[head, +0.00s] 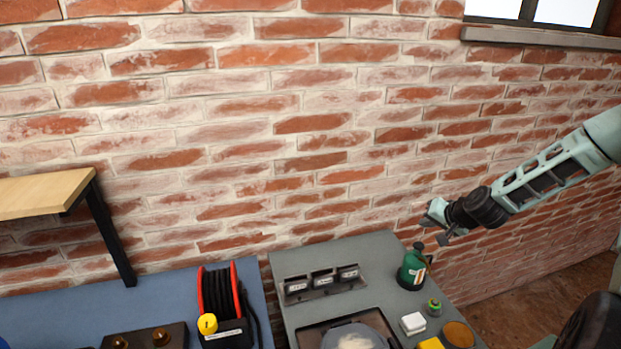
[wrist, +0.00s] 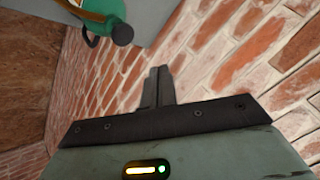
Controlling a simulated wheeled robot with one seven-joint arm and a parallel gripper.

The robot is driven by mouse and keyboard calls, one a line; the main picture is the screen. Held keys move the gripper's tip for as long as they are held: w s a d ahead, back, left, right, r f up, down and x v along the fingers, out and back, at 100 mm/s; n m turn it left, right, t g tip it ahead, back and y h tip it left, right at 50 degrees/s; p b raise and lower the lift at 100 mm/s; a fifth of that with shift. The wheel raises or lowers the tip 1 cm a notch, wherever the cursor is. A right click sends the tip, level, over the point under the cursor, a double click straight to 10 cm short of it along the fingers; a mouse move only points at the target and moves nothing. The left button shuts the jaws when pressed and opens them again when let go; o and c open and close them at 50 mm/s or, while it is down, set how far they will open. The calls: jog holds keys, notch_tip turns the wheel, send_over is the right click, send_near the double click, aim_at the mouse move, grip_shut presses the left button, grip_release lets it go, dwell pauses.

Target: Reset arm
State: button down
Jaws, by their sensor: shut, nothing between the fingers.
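My arm reaches in from the right in the head view. My gripper (head: 436,222) is at its end, in front of the brick wall and above the back right part of the grey bench. In the wrist view my gripper (wrist: 158,75) has its two dark fingers together, with nothing between them. A green bottle (head: 413,267) stands on the bench below my gripper, apart from it. The green bottle also shows at the top of the wrist view (wrist: 103,10).
The grey bench (head: 380,250) holds a rack of labelled slots (head: 321,283), a white block (head: 412,323) and a small green-topped item (head: 433,307). A cable reel (head: 222,295) stands on a blue surface (head: 60,315) at left. A wooden shelf (head: 45,190) juts from the left. Air before the wall (head: 300,130) is clear.

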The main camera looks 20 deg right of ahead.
jog(key=s+a+r+n+g+y+b, duration=0.1)
jog(key=s+a+n+g+b, duration=0.15)
jog(key=a, duration=0.75)
jog(key=s+a+r+n+g+y+b, duration=0.1)
jog(key=s+a+r+n+g, duration=0.2)
jog(key=a, duration=0.7)
jog(key=s+a+n+g+y+b, duration=0.1)
jog(key=s+a+n, duration=0.25)
jog(key=a, duration=0.65)
jog(key=s+a+r+n+g+h+b, duration=0.1)
jog(key=s+a, duration=0.4)
jog(key=s, duration=0.6)
jog(key=s+a+r+n+g+h+b, duration=0.1)
jog(key=s+a+r+n+b, duration=0.2)
jog(key=s, duration=0.9)
jog(key=a+r+n, duration=0.1)
jog(key=a+n, duration=0.2)
jog(key=shift+g+h, duration=0.35)
jog(key=shift+h, duration=0.05)
jog(key=shift+r, duration=0.1)
